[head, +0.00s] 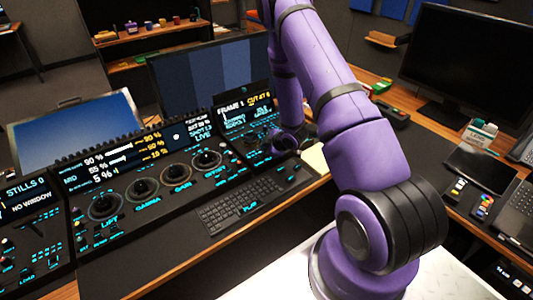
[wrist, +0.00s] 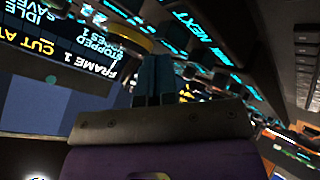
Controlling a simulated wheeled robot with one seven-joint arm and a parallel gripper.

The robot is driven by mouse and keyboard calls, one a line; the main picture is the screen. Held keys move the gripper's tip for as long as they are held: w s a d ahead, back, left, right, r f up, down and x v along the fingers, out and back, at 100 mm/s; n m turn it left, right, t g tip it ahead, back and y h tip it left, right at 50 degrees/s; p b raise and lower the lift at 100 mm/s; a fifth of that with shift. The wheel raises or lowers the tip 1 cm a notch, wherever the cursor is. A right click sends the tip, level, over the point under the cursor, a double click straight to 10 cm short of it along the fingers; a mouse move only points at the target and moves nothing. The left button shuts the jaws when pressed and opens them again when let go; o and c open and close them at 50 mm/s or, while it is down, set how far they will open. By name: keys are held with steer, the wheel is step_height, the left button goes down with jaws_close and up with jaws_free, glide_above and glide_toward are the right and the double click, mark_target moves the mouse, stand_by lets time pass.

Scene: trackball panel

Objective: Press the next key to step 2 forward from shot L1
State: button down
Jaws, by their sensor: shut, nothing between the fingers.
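My gripper (wrist: 154,62) is shut and empty, its two dark fingers side by side in the wrist view. In the head view my purple hand is low over the right end of the control panel (head: 150,205), and its fingertips are hard to make out. The lit NEXT label (wrist: 182,20) shows upside down in the wrist view, just beyond and right of the fingertips. I cannot tell whether the fingers touch a key. The right panel screen (head: 243,112) reads FRAME 1 and CUT AT; it also shows in the wrist view (wrist: 70,60), with STOPPED and IDLE.
Several trackballs (head: 105,205) line the panel, with a keyboard (head: 240,204) in front. A dark monitor (head: 455,60) stands at the right. A black desk phone and small items sit on the right desk. My arm crosses the middle of the head view.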

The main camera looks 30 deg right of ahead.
steer(key=shift+r, duration=0.5)
steer(key=shift+r, duration=2.55)
